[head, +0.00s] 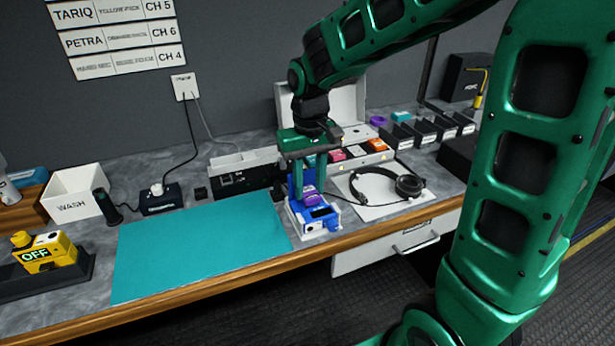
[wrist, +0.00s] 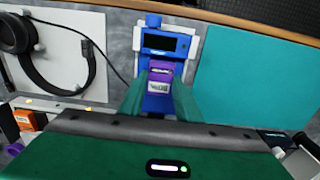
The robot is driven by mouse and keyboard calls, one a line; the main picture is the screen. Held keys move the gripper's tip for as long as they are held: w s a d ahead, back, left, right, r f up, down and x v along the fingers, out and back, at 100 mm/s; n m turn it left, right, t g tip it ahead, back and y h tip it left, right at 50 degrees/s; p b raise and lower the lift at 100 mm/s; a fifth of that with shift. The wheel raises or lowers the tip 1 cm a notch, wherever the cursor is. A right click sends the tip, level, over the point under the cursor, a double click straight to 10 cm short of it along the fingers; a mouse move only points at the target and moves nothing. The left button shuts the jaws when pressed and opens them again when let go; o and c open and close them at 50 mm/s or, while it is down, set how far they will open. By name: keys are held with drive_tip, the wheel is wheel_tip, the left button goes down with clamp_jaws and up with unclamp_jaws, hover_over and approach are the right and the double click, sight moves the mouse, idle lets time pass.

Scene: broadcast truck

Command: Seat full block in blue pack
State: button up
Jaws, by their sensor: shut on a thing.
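The blue pack (head: 322,213) lies in a white holder at the bench's front edge, right of the teal mat. In the wrist view the blue pack (wrist: 147,60) shows a dark screen, with the white holder around it. A purple block (head: 309,197) is between my gripper's fingers, at the pack; it also shows in the wrist view (wrist: 160,86). My gripper (head: 308,190) points down and is shut on this block. In the wrist view my gripper (wrist: 158,100) hides the block's near end. I cannot tell how deep the block sits in the pack.
The teal mat (head: 200,243) is clear. Headphones (head: 408,186) lie on a white sheet to the right. Behind stand a grey-black unit (head: 245,177) and a white tray with coloured blocks (head: 376,146). The WASH bin (head: 75,196) and yellow OFF device (head: 44,252) are at left.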

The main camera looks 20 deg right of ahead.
sight(310, 192)
drive_tip(key=shift+f, duration=0.55)
drive_tip(key=shift+s+f, duration=0.1)
drive_tip(key=shift+f, duration=0.6)
idle(1.4)
drive_tip(key=o, duration=1)
wheel_tip(310, 192, up, 11)
drive_tip(key=shift+f, duration=0.15)
